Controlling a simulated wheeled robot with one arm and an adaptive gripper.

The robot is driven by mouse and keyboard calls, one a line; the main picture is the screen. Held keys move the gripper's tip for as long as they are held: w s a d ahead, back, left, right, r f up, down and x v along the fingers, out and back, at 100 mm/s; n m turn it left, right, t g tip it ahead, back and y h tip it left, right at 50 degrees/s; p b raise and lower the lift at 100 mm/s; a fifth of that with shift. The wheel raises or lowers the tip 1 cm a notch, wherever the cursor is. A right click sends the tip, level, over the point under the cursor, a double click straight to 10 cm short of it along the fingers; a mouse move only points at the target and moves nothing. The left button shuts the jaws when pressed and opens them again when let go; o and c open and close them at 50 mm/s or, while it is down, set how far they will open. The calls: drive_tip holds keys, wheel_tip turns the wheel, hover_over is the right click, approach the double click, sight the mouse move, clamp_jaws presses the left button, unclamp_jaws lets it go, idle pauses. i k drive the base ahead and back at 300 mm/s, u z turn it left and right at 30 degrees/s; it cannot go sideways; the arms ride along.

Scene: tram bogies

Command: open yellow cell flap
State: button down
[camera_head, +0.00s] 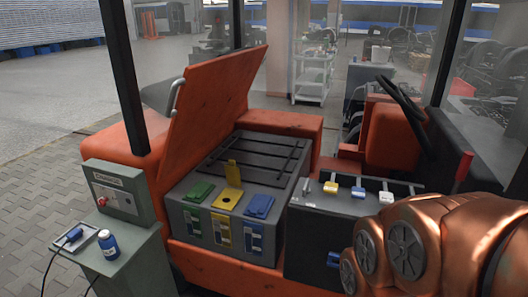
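The yellow cell flap (233,173) stands raised on top of the grey battery box (179,222). In front of it, the yellow cell top (227,198) is exposed, with a small dark spot in its middle. The green flap (200,191) to its left and the blue flap (259,205) to its right look lowered. My copper-coloured arm fills the lower right corner, to the right of the battery. My gripper is out of view, so its state and what it touches do not show.
A raised orange cover (212,110) stands behind and left of the battery. A dark panel (326,240) with several levers stands right of it. At left, a grey stand (125,265) carries a blue bottle (108,244) and a cabled device (74,236). Dark posts rise around the vehicle.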

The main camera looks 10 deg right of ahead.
sight(232, 173)
drive_tip(key=z, duration=0.05)
drive_tip(key=i, duration=0.65)
drive_tip(key=u, duration=0.65)
drive_tip(key=i, duration=0.5)
drive_tip(key=u, duration=0.45)
